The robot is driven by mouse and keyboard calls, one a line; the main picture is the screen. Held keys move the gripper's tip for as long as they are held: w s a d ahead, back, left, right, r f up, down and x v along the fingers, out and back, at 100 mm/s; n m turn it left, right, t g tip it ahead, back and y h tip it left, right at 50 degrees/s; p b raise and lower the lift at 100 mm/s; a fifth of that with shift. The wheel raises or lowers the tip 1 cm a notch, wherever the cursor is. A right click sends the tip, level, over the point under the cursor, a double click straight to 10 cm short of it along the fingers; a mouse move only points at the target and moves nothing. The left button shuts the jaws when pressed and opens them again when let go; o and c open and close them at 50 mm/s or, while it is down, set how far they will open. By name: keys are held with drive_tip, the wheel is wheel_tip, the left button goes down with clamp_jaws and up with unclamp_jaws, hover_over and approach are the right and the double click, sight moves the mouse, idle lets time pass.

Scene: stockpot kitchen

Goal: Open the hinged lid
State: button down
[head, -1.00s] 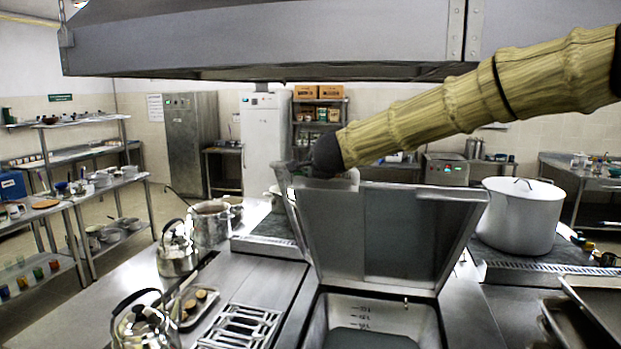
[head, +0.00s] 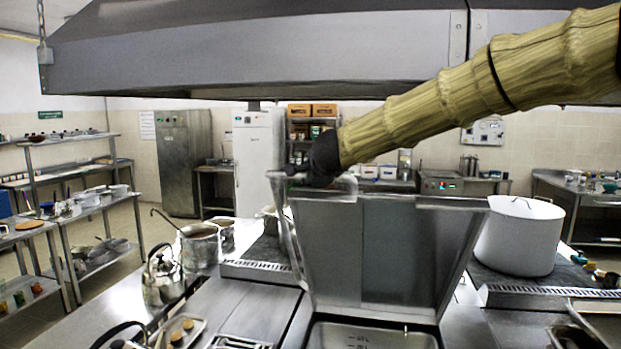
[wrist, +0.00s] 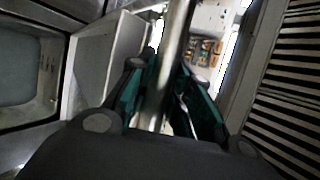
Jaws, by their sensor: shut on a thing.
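The hinged lid (head: 385,255) is a grey metal panel. It stands raised, close to upright, over the rectangular basin (head: 365,336) in the counter. My gripper (head: 305,176) is at the lid's upper left corner in the head view, small and partly hidden by my arm. In the wrist view my gripper (wrist: 162,95) has its two green-lined fingers on either side of a metal bar (wrist: 172,60), shut on it. The bar appears to be the lid's handle, along the lid's left side. The lid's inner face (wrist: 95,75) and the open basin (wrist: 28,75) show at left there.
A large white stockpot (head: 518,236) stands right of the lid. A steel pot (head: 199,245) and a kettle (head: 160,280) stand on the left counter. A range hood (head: 250,55) hangs overhead, close above my arm.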

drive_tip(key=c, duration=1.3)
unclamp_jaws()
drive_tip(key=shift+f, duration=0.1)
drive_tip(key=v, duration=1.2)
drive_tip(key=shift+w, duration=0.1)
